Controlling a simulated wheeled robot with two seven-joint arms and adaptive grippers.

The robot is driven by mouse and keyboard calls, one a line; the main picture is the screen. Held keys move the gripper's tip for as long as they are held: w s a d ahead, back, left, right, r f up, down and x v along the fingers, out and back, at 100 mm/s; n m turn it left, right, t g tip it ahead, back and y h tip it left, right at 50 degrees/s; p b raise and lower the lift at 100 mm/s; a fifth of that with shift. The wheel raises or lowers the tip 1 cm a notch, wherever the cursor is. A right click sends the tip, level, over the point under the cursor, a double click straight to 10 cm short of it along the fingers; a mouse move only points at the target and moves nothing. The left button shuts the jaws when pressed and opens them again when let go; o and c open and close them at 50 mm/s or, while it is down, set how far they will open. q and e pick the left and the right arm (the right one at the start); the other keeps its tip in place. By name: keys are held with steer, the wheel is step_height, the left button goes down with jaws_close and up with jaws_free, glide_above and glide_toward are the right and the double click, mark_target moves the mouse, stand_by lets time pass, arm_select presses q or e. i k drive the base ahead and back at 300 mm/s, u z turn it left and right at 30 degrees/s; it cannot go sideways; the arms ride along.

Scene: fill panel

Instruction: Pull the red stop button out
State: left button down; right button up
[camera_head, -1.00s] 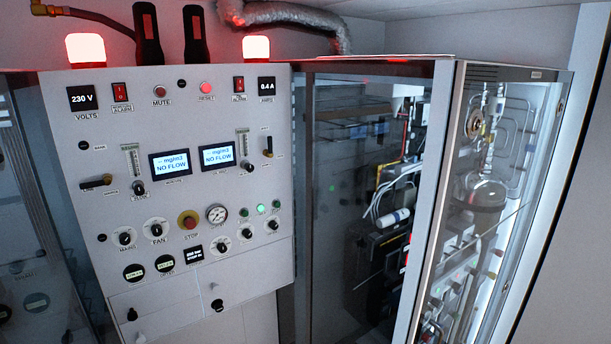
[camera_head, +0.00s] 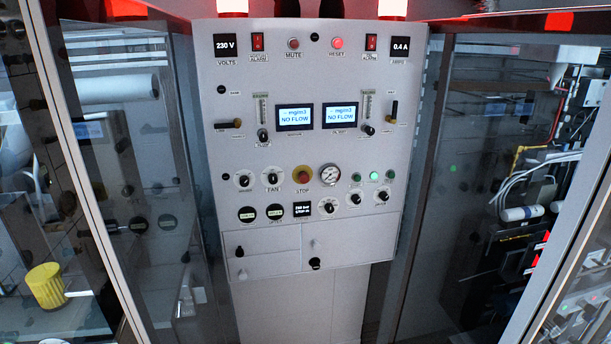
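The red stop button (camera_head: 303,177) sits on a yellow round base, above the label STOP, near the middle of the grey control panel (camera_head: 340,228). A pressure gauge (camera_head: 330,175) is just to its right and the FAN knob (camera_head: 272,179) to its left. Nothing covers the button. Whether it is pressed in or out is too small to tell. Neither of my grippers shows in the head view.
Two displays (camera_head: 295,116) read NO FLOW. Red lamps (camera_head: 233,7) glow on top of the panel. Glass-fronted cabinets stand on both sides, with a yellow object (camera_head: 46,286) behind glass at lower left. No obstacle shows directly before the panel.

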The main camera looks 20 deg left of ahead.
mark_target(304, 177)
steer(key=z, duration=0.15)
steer(key=k, duration=0.65)
steer(key=u, duration=0.7)
steer(key=i, duration=0.5)
